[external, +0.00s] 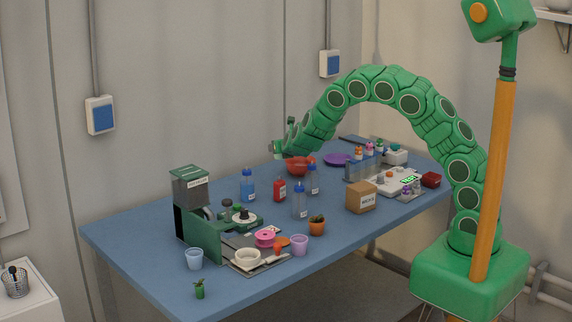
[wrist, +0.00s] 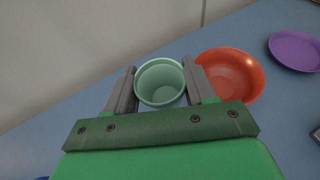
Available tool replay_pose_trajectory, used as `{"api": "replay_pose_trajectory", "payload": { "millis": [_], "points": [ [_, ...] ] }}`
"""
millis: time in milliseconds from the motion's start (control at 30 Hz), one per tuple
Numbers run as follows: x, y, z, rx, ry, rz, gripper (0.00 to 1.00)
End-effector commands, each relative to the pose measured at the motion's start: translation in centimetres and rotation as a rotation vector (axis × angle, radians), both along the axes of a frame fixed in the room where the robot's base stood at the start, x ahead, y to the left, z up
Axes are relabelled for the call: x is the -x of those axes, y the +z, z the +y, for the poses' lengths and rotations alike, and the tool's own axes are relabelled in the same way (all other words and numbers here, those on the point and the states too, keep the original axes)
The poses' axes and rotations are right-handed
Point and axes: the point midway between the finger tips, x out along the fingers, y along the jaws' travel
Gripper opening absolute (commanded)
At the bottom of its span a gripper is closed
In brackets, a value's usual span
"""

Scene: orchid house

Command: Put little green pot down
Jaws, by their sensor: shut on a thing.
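The little green pot (wrist: 160,82) is pale mint green, round and empty, seen from above in the wrist view. My gripper (wrist: 159,84) has its two grey fingers on either side of the pot's rim and is shut on it. In the external view my gripper (external: 278,152) is at the back of the blue table, just left of the orange-red bowl. The pot is hard to make out there, and I cannot tell whether its base touches the table.
The orange-red bowl (wrist: 232,74) is close on the right of the pot, with a purple dish (wrist: 295,51) beyond it. Bottles (external: 247,186) and a cardboard box (external: 361,197) stand nearer the front. Blue table surface (external: 140,225) is clear at the left end.

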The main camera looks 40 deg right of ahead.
Motion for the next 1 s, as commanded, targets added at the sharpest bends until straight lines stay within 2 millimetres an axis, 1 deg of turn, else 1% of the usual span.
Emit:
{"api": "replay_pose_trajectory", "payload": {
  "millis": [33, 100, 300, 467, 1000],
  "points": [
    [-0.2, -0.6, 0.2, -0.001, -0.001, 0.002, 0.26],
    [-0.5, -1.2, 0.4, -0.003, -0.003, 0.001, 0.26],
    [-0.8, -2.3, 0.8, -0.007, -0.004, 0.001, 0.26],
    [-0.8, -3.0, 0.8, -0.007, -0.004, 0.002, 0.26],
    [-0.8, -7.6, 0.8, -0.008, -0.005, 0.002, 0.26]
  ]
}}
